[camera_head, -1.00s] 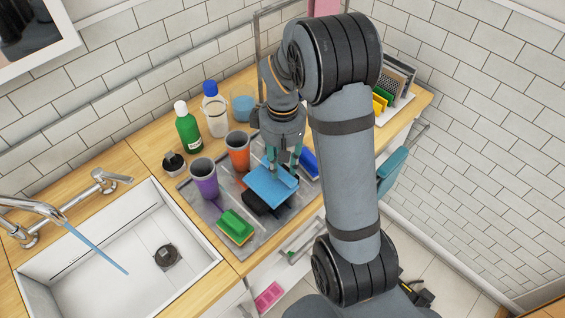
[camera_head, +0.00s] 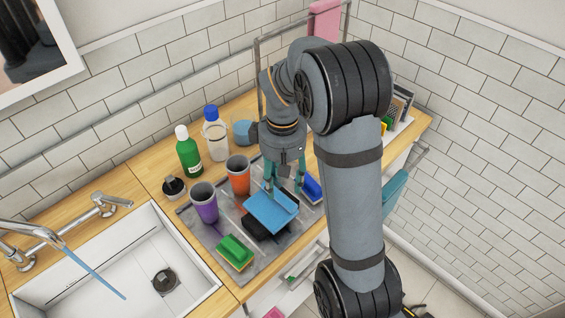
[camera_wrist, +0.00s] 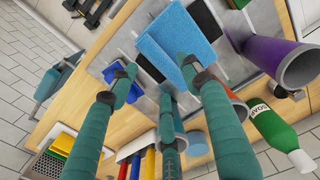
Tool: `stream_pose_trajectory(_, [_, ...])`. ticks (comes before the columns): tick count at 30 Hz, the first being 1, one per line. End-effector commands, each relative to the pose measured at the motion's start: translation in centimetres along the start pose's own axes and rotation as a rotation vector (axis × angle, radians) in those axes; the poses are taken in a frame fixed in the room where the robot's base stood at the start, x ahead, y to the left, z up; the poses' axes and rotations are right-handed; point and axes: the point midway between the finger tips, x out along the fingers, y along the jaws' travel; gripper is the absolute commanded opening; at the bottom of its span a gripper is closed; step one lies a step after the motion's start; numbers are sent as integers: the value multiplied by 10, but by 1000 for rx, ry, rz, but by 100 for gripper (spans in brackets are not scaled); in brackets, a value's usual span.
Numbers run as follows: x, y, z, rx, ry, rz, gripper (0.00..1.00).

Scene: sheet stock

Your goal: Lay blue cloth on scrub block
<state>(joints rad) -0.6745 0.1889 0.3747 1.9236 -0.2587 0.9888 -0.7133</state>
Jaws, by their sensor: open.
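The blue cloth (camera_head: 268,210) lies over the black scrub block (camera_head: 256,230) on the grey tray, its right part bent up. Black parts of the block show beyond the cloth's edges at the front and side. In the wrist view the cloth (camera_wrist: 178,42) appears as a blue sheet with a fold line, and dark block (camera_wrist: 204,18) shows beside it. My gripper (camera_head: 284,188) is open, with its teal fingers spread at the cloth's back edge. In the wrist view the fingertips (camera_wrist: 158,72) are apart near that edge; whether one touches the cloth I cannot tell.
Green (camera_head: 188,152) and white (camera_head: 214,136) bottles stand behind. The sink (camera_head: 110,275) is at left.

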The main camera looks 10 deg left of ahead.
Motion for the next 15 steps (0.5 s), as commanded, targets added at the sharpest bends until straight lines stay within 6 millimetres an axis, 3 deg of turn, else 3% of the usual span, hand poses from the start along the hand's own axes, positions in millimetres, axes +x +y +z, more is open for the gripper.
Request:
stream_pose_trajectory(6, [-51,1,-2,-1,5,3,48])
stream_pose_trajectory(15, [-86,0,0,-1,1,1,48])
